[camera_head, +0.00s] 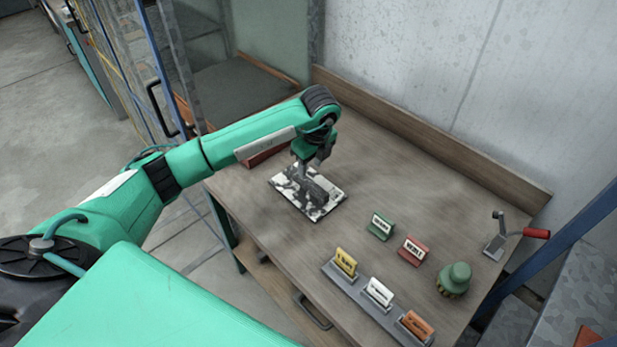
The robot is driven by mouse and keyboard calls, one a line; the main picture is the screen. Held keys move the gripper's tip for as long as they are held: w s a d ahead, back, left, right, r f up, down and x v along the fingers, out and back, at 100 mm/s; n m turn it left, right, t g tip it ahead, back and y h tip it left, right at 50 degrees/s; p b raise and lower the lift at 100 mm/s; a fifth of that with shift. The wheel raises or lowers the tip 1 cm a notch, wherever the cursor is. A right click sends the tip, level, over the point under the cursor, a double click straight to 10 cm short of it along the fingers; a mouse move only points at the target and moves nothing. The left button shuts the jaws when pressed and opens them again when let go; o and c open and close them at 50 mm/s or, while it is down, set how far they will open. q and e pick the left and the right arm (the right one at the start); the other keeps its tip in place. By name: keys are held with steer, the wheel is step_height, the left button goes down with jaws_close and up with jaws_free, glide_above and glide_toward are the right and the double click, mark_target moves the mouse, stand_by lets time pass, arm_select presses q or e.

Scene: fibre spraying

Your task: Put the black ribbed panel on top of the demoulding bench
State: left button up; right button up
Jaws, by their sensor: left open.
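My left arm reaches in from the left, and my left gripper (312,166) points down, open, over a wooden-topped bench (375,165). Directly below it lies a square plate with a black-and-white mottled pattern (328,208). A dark patch shows on its middle under the fingers. I cannot tell whether that is a separate piece or shadow, or whether the fingers touch it. I cannot clearly make out a black ribbed panel, nor tell whether this bench is the demoulding bench. My right gripper is not in view.
Green (380,226) and red (412,250) label blocks stand on the bench. A grey rack (345,285) holds yellow, white and orange ones. A green knobbed object (454,279) and a red-handled clamp (500,240) are at right. The bench's back middle is clear.

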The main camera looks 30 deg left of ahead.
mark_target(312, 184)
arm_select(q)
steer(key=r, duration=0.5)
steer(key=shift+s+d+b, duration=0.1)
steer(key=shift+d+b, duration=0.25)
steer(key=shift+b, duration=0.05)
